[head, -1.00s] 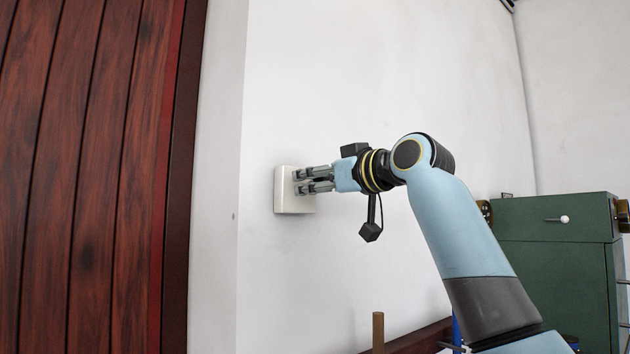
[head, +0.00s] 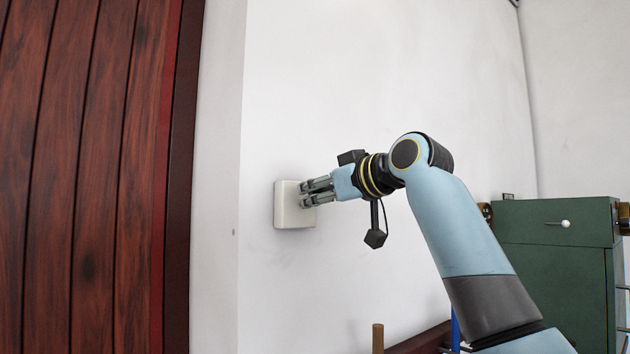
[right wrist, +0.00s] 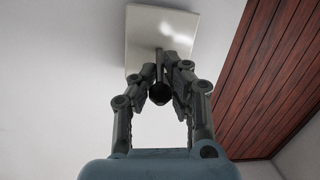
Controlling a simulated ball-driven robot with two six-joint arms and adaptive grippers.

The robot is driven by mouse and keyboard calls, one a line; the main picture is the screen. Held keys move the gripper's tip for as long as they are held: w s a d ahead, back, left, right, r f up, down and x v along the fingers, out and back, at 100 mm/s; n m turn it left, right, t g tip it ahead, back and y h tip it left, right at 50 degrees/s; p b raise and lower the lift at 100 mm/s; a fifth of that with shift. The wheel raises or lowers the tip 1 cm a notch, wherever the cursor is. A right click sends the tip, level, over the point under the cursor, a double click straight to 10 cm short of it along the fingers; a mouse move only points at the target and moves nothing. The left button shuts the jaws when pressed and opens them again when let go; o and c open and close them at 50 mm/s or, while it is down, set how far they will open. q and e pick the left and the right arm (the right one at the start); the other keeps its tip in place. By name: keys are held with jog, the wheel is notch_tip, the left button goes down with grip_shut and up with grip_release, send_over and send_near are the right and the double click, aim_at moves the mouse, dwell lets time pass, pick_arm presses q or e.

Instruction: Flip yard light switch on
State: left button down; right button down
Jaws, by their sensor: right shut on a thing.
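The yard light switch is a square off-white plate (head: 290,206) on the white wall, right of the wooden door. In the right wrist view its plate (right wrist: 150,35) shows at the top, with a thin lever (right wrist: 159,62) standing out from it and ending in a dark round knob (right wrist: 160,94). My right gripper (head: 304,193) is in front of the plate. In the right wrist view its fingers (right wrist: 160,78) are closed around the lever, with the knob on the palm side. In the head view the fingers hide the lever. My left gripper is out of view.
A dark red plank door (head: 90,180) stands at the left, and it shows at the right of the right wrist view. A green cabinet (head: 553,265) with a small white knob stands at the lower right. The wall around the switch is bare.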

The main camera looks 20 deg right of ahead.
jog(key=c, duration=1.2)
grip_release()
jog(key=v, duration=1.2)
